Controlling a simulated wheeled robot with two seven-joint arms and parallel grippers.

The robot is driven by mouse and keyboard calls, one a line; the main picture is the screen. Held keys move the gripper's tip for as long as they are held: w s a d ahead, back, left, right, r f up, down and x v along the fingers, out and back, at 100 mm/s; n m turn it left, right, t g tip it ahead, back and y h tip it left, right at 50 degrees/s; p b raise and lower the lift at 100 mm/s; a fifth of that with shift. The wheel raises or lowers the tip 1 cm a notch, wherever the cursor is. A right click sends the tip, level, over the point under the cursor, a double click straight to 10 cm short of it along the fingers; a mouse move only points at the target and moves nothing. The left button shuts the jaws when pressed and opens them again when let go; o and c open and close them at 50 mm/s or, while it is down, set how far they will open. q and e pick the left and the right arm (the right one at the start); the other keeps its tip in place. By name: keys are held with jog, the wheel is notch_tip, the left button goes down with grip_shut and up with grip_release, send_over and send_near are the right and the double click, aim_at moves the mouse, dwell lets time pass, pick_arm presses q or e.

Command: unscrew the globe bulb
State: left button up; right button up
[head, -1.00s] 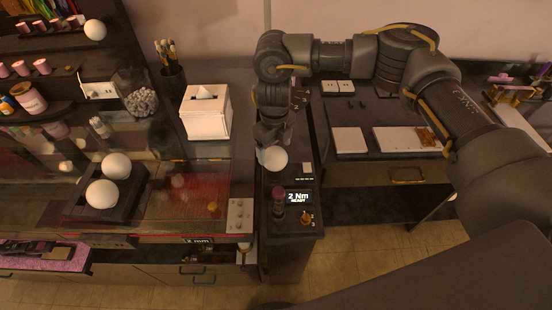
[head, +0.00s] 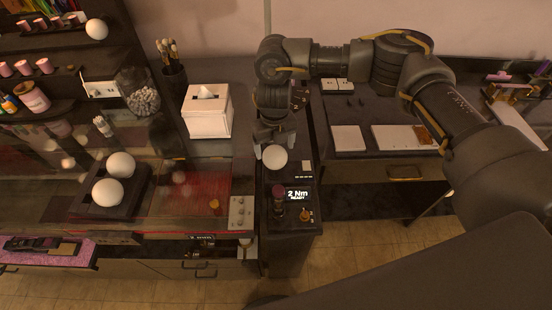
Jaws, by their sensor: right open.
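A white globe bulb (head: 275,157) sits on the narrow dark stand (head: 290,242), behind a small display (head: 298,195) reading "2 Nm READY". My right gripper (head: 274,140) points down just behind this globe, with its fingers apart. The globe partly hides the fingertips, so I cannot tell whether they touch it. Two more white globes, a rear one (head: 121,164) and a front one (head: 107,192), rest in a dark tray (head: 128,204) at the left. Another white globe (head: 97,29) is at the mirror frame, top left. My left gripper is not in view.
A white tissue box (head: 207,112) and a brush holder (head: 173,77) stand left of my right arm. A glass jar (head: 140,95) is near the mirror. A dark knob (head: 278,192) stands close in front of the globe. A bench (head: 370,108) lies to the right.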

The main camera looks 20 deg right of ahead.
jog(key=shift+f, duration=0.15)
jog(key=shift+f+b, duration=1.2)
jog(key=shift+f, duration=0.2)
jog(key=c, duration=0.7)
jog(key=shift+f+n+b, duration=0.1)
jog(key=shift+n+b, duration=0.6)
jog(key=shift+n, duration=0.3)
jog(key=shift+c, duration=0.2)
jog(key=shift+n+b, duration=0.55)
jog(key=shift+n, duration=0.95)
